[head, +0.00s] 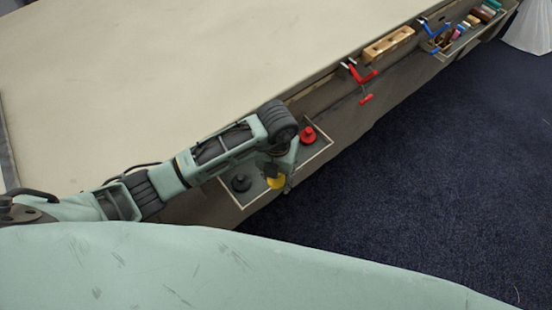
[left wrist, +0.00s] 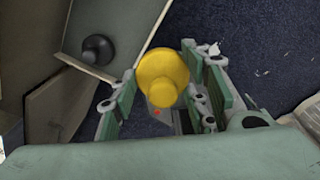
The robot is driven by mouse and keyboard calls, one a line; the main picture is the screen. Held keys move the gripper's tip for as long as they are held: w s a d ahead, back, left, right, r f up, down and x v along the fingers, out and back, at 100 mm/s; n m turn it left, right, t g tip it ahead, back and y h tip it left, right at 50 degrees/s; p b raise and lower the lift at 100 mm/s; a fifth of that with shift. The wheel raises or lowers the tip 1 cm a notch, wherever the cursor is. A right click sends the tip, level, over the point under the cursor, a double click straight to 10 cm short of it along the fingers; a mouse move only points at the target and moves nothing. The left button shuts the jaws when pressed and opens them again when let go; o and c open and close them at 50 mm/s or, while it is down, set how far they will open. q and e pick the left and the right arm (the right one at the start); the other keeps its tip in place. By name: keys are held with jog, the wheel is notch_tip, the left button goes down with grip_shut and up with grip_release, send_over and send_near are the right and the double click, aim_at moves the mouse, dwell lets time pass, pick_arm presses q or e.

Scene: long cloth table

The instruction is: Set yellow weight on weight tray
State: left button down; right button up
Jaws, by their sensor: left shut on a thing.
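The yellow weight (head: 275,182) is between the fingers of my left gripper (head: 281,178), which is shut on it. In the left wrist view the yellow weight (left wrist: 162,76) sits between both green fingers (left wrist: 160,92), with its knob toward the camera. The weight tray (head: 319,155) is a shallow tray with a pale rim along the table's edge. A black weight (head: 241,183) stands at its near-left end and a red weight (head: 308,135) at its far end. In the left wrist view the yellow weight appears beside the tray's rim (left wrist: 149,43), against the carpet.
Farther along the table edge lie a wooden block (head: 388,45), a red clamp (head: 361,75), a blue clamp (head: 433,33) and a tray of coloured items (head: 463,38). The cloth tabletop (head: 170,75) is bare. Dark blue carpet (head: 400,190) lies to the right.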

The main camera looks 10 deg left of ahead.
pick_arm(q)
jog(key=shift+s+d+f+n, duration=0.15)
jog(key=shift+f+n, duration=0.15)
jog(key=shift+n, duration=0.2)
jog(key=shift+f, duration=0.25)
jog(key=shift+n, duration=0.3)
jog(key=w+a+f+b, duration=0.2)
jog(key=b, duration=0.1)
jog(key=w+a+f+b, duration=0.2)
jog(key=w+b, duration=0.1)
jog(key=w+a+f+b, duration=0.2)
jog(key=w+b, duration=0.1)
jog(key=b, duration=0.1)
jog(key=shift+w+a+f, duration=0.1)
jog(key=shift+w+f, duration=0.05)
jog(key=shift+f, duration=0.2)
jog(key=shift+w+a+f+b, duration=0.2)
jog(key=shift+w+a+b, duration=0.15)
jog(key=shift+w+b, duration=0.2)
notch_tip(320, 180, down, 4)
jog(key=b, duration=0.3)
jog(key=shift+r, duration=0.15)
jog(key=shift+s, duration=0.1)
